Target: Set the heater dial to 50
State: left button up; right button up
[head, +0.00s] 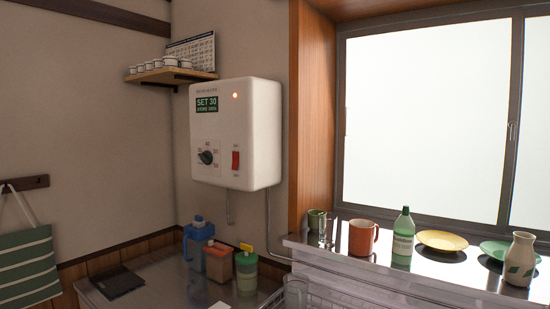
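The heater (236,133) is a white box mounted on the wall near the middle of the head view. Its black round dial (206,157) sits on the front face at the lower left, with small numbers around it that are too small to read surely. A green display (207,104) above the dial reads "SET 30", with a smaller line below it. A red switch (236,160) is to the right of the dial. Neither of my grippers is in view.
A wooden shelf (170,77) with several cups is left of the heater. Below are a counter with containers (197,238), a dark flat item (119,283) and a wire rack (330,296). A mug (362,238), bottle (403,238), plates and vase (520,260) line the window ledge.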

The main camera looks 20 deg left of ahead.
aim_at(207, 157)
jog(key=j+u, duration=0.15)
jog(key=u, duration=1.4)
